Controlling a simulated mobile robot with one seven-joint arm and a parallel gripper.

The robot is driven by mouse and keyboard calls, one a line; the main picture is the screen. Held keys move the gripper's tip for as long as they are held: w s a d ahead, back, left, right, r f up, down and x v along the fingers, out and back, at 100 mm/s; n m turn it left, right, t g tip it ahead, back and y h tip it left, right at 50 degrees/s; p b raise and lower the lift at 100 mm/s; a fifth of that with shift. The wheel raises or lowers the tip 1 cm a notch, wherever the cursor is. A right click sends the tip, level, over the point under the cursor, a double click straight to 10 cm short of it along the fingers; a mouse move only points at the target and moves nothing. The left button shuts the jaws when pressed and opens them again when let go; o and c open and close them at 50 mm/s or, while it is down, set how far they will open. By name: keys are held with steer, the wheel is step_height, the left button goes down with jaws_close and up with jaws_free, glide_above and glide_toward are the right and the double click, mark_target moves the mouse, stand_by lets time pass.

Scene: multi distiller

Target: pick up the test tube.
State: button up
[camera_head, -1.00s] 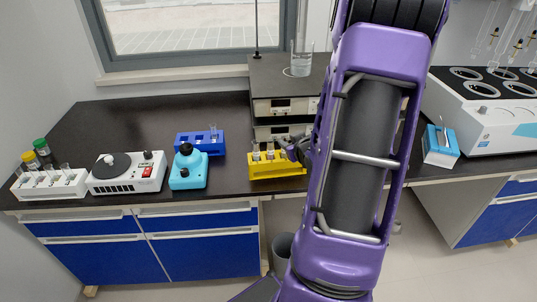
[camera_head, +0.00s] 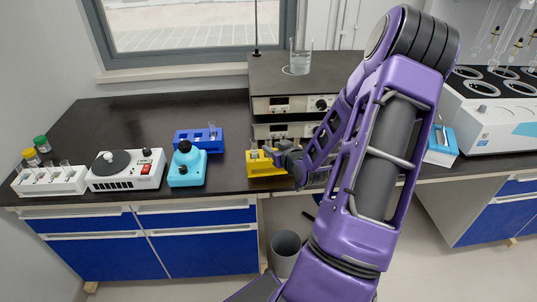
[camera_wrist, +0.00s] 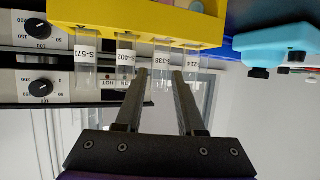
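The yellow rack (camera_head: 262,169) stands on the dark bench, its right part hidden by my arm in the head view. In the wrist view, which looks inverted, the yellow rack (camera_wrist: 135,28) shows with several clear test tubes. Their labels read about S-57, S-402 (camera_wrist: 125,57), 338 (camera_wrist: 162,68) and 214 (camera_wrist: 193,62). My gripper (camera_wrist: 159,72) is open, its fingertips apart on either side of the tube labelled 338. It appears empty, and I cannot tell whether a finger touches glass. In the head view my gripper (camera_head: 274,153) is at the yellow rack.
A blue rack (camera_head: 203,138), a turquoise device (camera_head: 187,167), a white stirrer (camera_head: 126,170) and a white rack (camera_head: 50,181) stand to the left. Stacked grey instruments (camera_head: 285,105) bearing a beaker (camera_head: 300,60) are behind the yellow rack. A bin (camera_head: 286,252) is on the floor.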

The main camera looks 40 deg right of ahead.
steer(key=shift+r+x, duration=0.2)
steer(key=shift+x, duration=3.1)
steer(key=shift+w, duration=0.1)
jaws_close()
